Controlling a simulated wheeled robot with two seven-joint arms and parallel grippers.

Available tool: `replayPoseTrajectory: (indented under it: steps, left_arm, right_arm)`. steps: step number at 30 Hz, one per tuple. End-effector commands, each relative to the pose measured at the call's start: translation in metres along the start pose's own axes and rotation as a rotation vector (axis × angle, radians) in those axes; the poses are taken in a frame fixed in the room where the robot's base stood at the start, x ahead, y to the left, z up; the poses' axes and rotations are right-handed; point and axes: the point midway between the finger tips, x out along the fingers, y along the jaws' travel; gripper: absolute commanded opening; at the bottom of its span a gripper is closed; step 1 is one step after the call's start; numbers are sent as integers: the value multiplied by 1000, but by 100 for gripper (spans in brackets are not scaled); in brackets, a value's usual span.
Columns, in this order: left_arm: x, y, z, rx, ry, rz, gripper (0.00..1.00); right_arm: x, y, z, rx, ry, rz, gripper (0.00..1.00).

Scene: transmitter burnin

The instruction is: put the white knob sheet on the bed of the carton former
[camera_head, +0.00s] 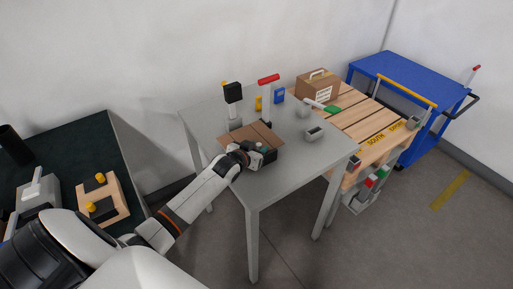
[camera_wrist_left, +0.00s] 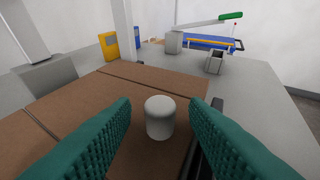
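My left gripper (camera_head: 262,150) is over the sheet's near right part. Its teal fingers (camera_wrist_left: 160,112) are open on either side of the knob, with gaps showing. The former's bed is mostly hidden, so I cannot tell how the sheet rests on it. My right gripper is not in view.
The grey table (camera_head: 285,185) is clear in front. A small grey bin (camera_head: 313,134), yellow (camera_head: 258,103) and blue (camera_head: 279,95) items stand behind. A pallet-like bench (camera_head: 365,120) with a carton (camera_head: 317,85), a blue cart (camera_head: 410,75) and a dark table (camera_head: 75,150) stand around.

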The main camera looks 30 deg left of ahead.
Motion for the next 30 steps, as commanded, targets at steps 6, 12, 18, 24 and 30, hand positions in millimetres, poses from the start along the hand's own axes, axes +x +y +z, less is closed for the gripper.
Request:
replayPoseTrajectory:
  steps: [6, 12, 18, 24, 30]
  left_arm:
    - [0, 0, 0, 0, 0, 0, 41]
    - [-14, 0, 1, 0, 1, 0, 41]
    - [-55, 0, 1, 0, 1, -1, 41]
    - [-95, 0, 1, 1, 0, -1, 41]
    - [-117, 0, 2, -1, 0, 0, 41]
  right_arm:
    - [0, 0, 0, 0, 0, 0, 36]
    - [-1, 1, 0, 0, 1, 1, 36]
    - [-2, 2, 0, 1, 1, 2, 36]
    - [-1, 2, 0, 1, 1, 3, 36]
    - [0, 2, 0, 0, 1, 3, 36]
